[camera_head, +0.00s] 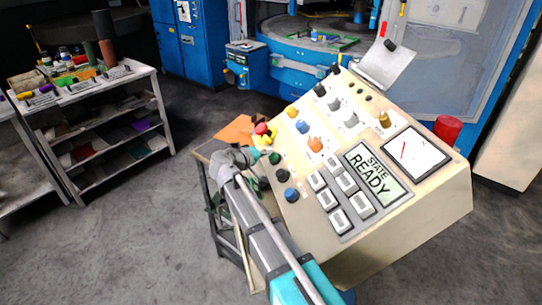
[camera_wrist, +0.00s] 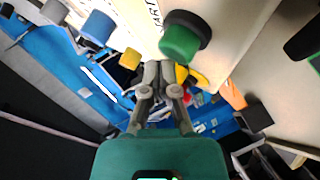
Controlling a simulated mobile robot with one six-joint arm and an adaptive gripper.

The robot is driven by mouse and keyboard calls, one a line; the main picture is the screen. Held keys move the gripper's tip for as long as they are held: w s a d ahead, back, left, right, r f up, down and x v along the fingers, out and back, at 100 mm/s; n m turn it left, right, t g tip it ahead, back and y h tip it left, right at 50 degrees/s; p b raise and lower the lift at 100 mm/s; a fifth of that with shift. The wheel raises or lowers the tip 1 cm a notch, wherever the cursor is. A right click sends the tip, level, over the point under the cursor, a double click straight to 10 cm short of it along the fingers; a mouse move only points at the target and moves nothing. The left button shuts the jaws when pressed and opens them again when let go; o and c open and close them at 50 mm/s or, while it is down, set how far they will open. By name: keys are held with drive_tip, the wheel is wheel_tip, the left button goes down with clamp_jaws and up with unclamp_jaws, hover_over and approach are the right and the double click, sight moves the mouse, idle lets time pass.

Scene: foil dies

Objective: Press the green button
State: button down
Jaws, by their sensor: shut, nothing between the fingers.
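The green button (camera_head: 275,158) is a round cap in a black collar on the left edge of the sloped beige control panel (camera_head: 315,225). It also shows close up in the wrist view (camera_wrist: 180,42), above and to the right of my fingertips. My gripper (camera_wrist: 160,72) is shut and empty, its fingers together. A visible gap in that picture separates the fingertips from the green cap; whether they touch is not clear in the head view. In the head view my gripper (camera_head: 262,152) is just left of the green button, with its fingertips hard to make out.
A black knob (camera_head: 282,175) and a blue button (camera_head: 291,195) sit below the green one. Orange, yellow and blue controls, white keys and a "STATE READY" screen (camera_head: 372,172) fill the panel. A red and yellow emergency button (camera_head: 263,130) is close by. Shelves (camera_head: 110,125) stand left.

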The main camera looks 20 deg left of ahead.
drive_tip(key=shift+w+d+f+b, duration=0.15)
drive_tip(key=shift+d+f+b, duration=0.1)
drive_tip(key=shift+f+b, duration=0.2)
idle(1.0)
drive_tip(key=shift+r, duration=0.2)
drive_tip(key=shift+s+a+r+p, duration=0.25)
drive_tip(key=shift+a+r+p, duration=0.3)
drive_tip(key=shift+p, duration=0.25)
drive_tip(key=shift+s+a+r+p, duration=0.25)
drive_tip(key=shift+a+r+p, duration=0.15)
drive_tip(key=shift+r+p, duration=0.3)
drive_tip(key=shift+s+a+r+p, duration=0.3)
drive_tip(key=shift+a+r+p, duration=0.05)
drive_tip(key=shift+r+p, duration=0.35)
drive_tip(key=shift+s+a+r+p, duration=0.25)
drive_tip(key=shift+a+r+p, duration=0.15)
drive_tip(key=shift+r+p, duration=0.3)
